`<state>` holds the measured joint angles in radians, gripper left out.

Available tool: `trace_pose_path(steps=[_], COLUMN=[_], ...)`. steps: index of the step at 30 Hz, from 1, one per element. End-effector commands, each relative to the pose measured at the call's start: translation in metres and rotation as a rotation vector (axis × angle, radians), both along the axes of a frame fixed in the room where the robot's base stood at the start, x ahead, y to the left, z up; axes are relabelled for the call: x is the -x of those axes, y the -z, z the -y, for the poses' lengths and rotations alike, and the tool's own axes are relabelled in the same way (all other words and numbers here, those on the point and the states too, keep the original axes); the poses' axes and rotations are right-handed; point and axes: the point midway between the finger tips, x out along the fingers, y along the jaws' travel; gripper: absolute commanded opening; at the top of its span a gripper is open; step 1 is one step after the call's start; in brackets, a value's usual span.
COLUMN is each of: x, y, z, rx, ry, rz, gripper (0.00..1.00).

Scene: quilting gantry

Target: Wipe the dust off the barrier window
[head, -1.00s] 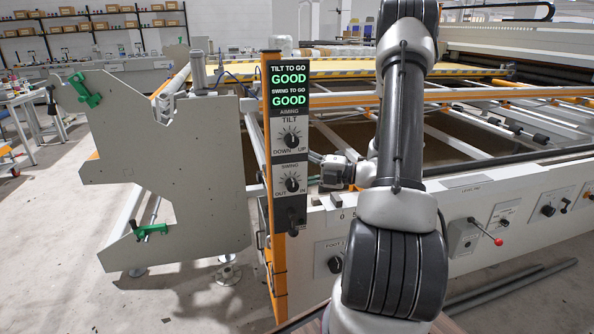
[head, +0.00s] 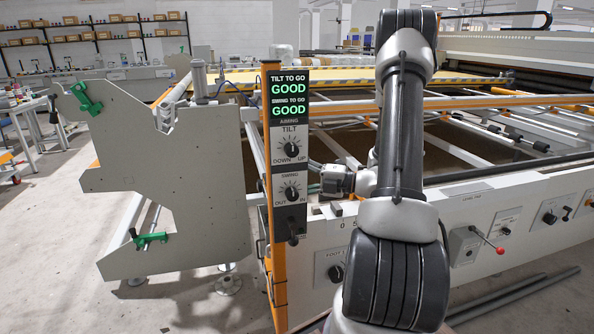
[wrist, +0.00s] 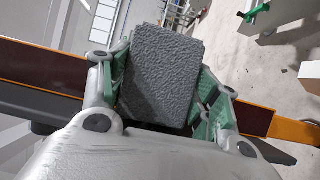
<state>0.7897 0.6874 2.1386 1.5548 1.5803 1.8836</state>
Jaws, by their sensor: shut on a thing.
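My gripper (wrist: 163,85) is shut on a dark grey block with a rough, pitted face (wrist: 160,75), which sits between the green finger pads. In the head view my gripper (head: 335,180) is just right of the orange post, above the front beam; its fingertips and the block are hidden behind the post. I cannot make out the barrier window or any dust on it in either view. In the wrist view a dark reddish-brown band with an orange end (wrist: 295,131) runs behind the block; whether the block touches it I cannot tell.
The orange post (head: 278,255) carries a panel (head: 290,150) with dials and two green GOOD readings. A large grey side plate (head: 170,190) with green clamps stands left of it. The white front beam (head: 480,215) has knobs and a red-tipped lever. Open floor lies at left.

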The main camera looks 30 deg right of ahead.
Motion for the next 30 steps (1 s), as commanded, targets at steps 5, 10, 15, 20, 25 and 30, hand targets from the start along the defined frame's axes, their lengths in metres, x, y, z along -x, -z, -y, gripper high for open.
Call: trace_pose_path(steps=[5,10,15,20,25,30], x=[0.001,0.002,0.003,0.008,0.012,0.016], y=[0.008,0.009,0.009,0.008,0.008,0.007], z=[-0.005,-0.005,0.001,0.019,0.038,0.052], rx=[-0.001,-0.001,-0.002,-0.001,-0.001,-0.001], ry=[-0.008,-0.010,-0.010,-0.006,-0.004,-0.003], rz=[-0.008,-0.010,-0.011,-0.008,-0.005,-0.004], gripper=[0.24,0.24,0.23,0.23,0.23,0.23])
